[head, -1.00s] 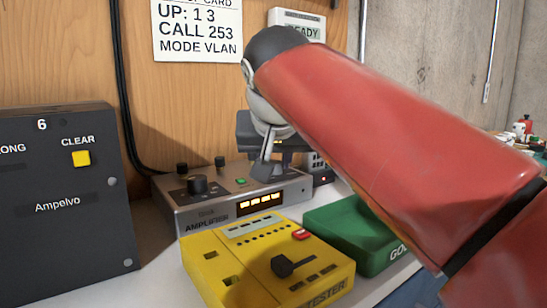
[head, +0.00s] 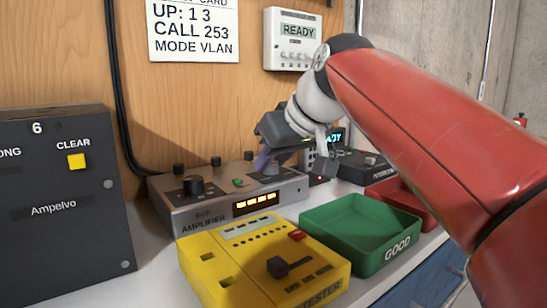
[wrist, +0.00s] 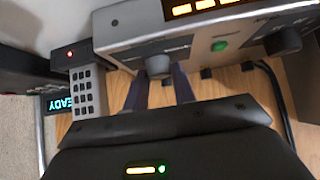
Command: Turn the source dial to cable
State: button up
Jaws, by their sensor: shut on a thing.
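The amplifier (head: 215,212) is a grey metal box on the bench, with a lit orange display and several knobs. It also shows upside down in the wrist view (wrist: 120,22). My gripper (head: 265,162) reaches down to the right part of its sloping top. In the wrist view, the two fingers of my gripper (wrist: 159,78) are closed on either side of a grey dial (wrist: 157,65). The dial's pointer and lettering cannot be read. A larger black knob (head: 194,185) and a green button (head: 238,182) sit to its left in the head view.
A yellow tester (head: 225,262) stands in front of the amplifier. A green tray (head: 385,250) marked GOOD and a red tray (head: 425,215) lie to the right. A keypad device (wrist: 88,92) stands close beside the amplifier. A card above reads MODE VLAN.

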dwell(0.3)
jog(key=o, duration=1)
jog(key=v, duration=0.7)
jog(key=shift+s+d+r, duration=0.15)
jog(key=shift+s+r, duration=0.1)
